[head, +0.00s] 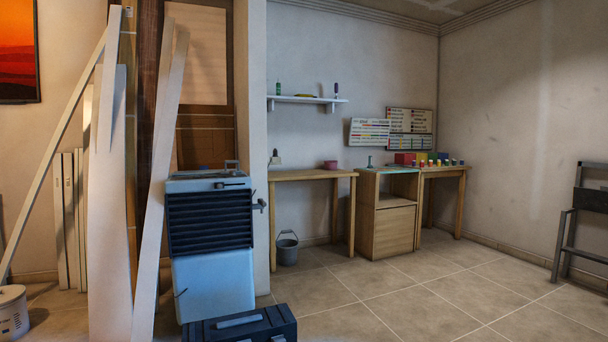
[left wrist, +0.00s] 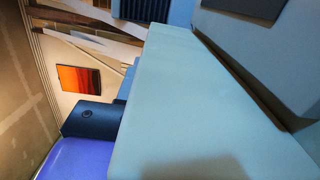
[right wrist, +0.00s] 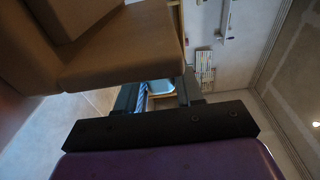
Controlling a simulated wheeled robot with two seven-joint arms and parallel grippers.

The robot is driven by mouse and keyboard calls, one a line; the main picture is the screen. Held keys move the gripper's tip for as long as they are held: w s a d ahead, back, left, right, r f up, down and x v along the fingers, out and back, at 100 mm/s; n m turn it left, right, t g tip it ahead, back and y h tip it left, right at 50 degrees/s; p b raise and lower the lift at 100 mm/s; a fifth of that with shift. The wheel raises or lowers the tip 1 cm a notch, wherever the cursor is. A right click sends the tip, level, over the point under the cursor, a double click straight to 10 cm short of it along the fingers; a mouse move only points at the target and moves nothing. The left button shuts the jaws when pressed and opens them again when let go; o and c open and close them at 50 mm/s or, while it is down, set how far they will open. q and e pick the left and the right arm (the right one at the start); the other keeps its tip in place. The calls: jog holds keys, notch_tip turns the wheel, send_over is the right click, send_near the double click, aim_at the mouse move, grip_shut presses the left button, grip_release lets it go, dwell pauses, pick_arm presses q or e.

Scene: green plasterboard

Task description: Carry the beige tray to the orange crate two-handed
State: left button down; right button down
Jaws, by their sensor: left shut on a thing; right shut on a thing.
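A large flat-sided thing that I take for the beige tray fills much of the left wrist view (left wrist: 190,120), where it looks pale blue-green. It also shows brown at the upper left of the right wrist view (right wrist: 110,60). My left gripper (left wrist: 127,84) is shut at its edge; the fingers are mostly hidden behind it. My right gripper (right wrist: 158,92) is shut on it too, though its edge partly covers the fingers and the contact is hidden. Neither gripper nor the tray shows in the head view. I see no orange crate in any view.
A blue-grey slatted machine (head: 210,220) stands ahead, with a dark case (head: 240,325) at its foot. Boards (head: 110,200) lean at left near a white bucket (head: 14,312). A wooden bench (head: 310,178) and cabinet (head: 390,225) line the back. Tiled floor (head: 430,300) is clear towards the stepladder (head: 575,220).

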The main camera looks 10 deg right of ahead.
pick_arm(q)
jog(key=shift+r, duration=0.15)
pick_arm(e)
jog(key=shift+r, duration=0.1)
pick_arm(q)
jog(key=c, duration=0.6)
grip_release()
jog(key=shift+c, duration=0.2)
jog(key=shift+f, duration=0.25)
pick_arm(e)
jog(key=c, duration=1.1)
grip_release()
jog(key=shift+f, duration=0.2)
pick_arm(q)
jog(key=shift+s, duration=0.1)
pick_arm(e)
jog(key=o, duration=0.5)
jog(key=shift+s, duration=0.1)
jog(key=shift+c, duration=0.2)
pick_arm(q)
jog(key=shift+r, duration=0.15)
jog(key=shift+c, duration=0.7)
pick_arm(e)
jog(key=shift+r, duration=0.1)
